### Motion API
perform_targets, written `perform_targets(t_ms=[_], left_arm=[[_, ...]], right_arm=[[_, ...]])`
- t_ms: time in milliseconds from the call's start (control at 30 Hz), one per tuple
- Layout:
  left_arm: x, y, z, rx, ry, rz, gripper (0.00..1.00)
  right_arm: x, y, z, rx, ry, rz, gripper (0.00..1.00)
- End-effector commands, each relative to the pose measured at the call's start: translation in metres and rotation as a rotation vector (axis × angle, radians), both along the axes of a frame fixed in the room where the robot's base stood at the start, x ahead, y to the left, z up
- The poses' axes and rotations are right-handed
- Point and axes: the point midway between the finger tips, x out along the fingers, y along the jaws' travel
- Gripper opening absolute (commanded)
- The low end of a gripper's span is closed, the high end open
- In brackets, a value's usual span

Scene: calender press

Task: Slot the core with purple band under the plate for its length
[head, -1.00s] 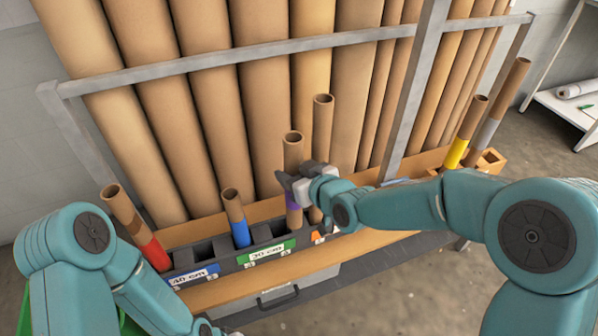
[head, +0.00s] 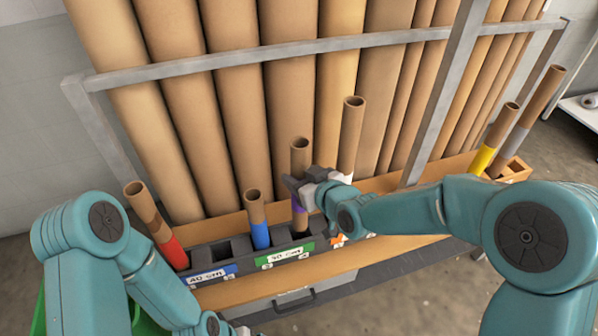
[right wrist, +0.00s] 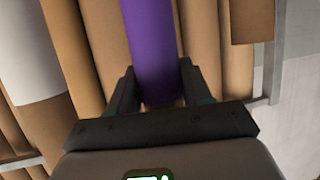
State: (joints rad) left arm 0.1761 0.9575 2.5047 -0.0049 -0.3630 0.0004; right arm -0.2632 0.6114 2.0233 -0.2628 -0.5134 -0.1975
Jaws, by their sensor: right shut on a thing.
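The core with the purple band (head: 299,160) is a brown cardboard tube standing nearly upright above the dark rack. My right gripper (head: 294,188) is shut on it around the purple band, which also fills the space between the fingers in the right wrist view (right wrist: 152,55). The core's lower end is by the slots behind the green 30 cm plate (head: 285,254); I cannot tell whether it is inside one. A blue 40 cm plate (head: 210,275) is to the left. An orange plate (head: 338,240) is to the right, its lettering hidden. My left gripper's fingers are out of view.
A red-banded core (head: 173,252), a blue-banded core (head: 259,234) and a white-banded core (head: 352,128) stand in the rack. A yellow-banded core (head: 481,160) and a grey-banded core are at the right. Tall tubes and a metal rail (head: 250,55) stand behind.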

Motion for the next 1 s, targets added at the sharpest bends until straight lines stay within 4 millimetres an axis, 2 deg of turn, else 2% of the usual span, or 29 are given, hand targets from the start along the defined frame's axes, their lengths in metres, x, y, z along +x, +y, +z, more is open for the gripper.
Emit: perform_targets(t_ms=[200,1000], left_arm=[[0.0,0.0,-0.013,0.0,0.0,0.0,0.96],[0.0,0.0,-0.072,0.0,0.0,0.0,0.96]], right_arm=[[0.001,0.001,-0.021,0.0,0.0,0.0,0.17],[0.003,0.003,-0.073,0.001,-0.001,0.0,0.17]])
